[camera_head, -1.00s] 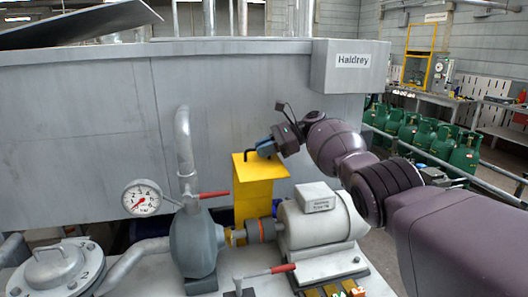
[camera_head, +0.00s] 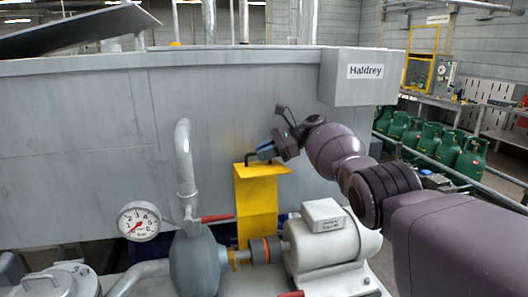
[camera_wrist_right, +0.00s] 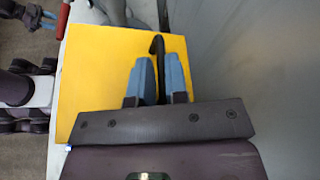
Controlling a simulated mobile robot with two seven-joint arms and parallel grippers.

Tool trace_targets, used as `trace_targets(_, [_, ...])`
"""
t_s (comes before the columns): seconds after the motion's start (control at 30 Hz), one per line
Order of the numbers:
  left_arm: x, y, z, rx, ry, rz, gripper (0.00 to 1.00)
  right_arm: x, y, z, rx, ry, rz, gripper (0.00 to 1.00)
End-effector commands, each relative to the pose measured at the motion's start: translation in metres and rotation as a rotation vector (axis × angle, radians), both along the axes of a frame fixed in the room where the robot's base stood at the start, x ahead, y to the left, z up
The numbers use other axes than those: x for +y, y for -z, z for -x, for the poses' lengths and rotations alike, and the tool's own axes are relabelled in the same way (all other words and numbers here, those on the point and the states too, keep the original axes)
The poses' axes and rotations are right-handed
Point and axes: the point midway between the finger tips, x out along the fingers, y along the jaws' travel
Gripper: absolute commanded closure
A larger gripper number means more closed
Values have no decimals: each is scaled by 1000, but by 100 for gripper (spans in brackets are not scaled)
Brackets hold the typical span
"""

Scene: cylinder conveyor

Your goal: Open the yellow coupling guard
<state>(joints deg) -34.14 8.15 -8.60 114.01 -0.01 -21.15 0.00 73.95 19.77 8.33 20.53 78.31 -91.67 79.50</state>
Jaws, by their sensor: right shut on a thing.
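The yellow coupling guard (camera_head: 256,205) stands upright behind the shaft coupling (camera_head: 262,250), which is exposed between the pump (camera_head: 197,265) and the motor (camera_head: 325,240). The guard's top plate is seen nearly edge-on, and its lower end is hidden. My right gripper (camera_head: 262,154) is at the top of the guard, shut on its black handle (camera_head: 248,158). In the right wrist view the blue fingers of the gripper (camera_wrist_right: 158,75) close around the handle (camera_wrist_right: 157,45) over the yellow plate (camera_wrist_right: 95,75).
A large grey tank wall (camera_head: 90,150) rises close behind the guard. A pressure gauge (camera_head: 139,221) and a red-handled valve (camera_head: 217,218) stand left of the coupling. Green gas cylinders (camera_head: 430,145) stand behind a rail at the right.

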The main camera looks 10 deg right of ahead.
Motion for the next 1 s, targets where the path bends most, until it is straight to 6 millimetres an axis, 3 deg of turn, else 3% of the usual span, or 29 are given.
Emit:
trace_targets(0.3, [0,1,1,2,0,0,57,0,5,1,5,-1,2,100])
trace_targets(0.33, [0,1,1,2,0,0,57,0,5,1,5,-1,2,81])
trace_targets(0.47, [1,2,4,7,-2,0,57,0,4,1,5,-1,2,64])
trace_targets(0.8, [1,3,6,10,-4,0,57,-2,2,0,2,0,1,64])
trace_targets(1.0, [1,5,5,9,-2,0,57,-22,-6,1,0,2,3,64])
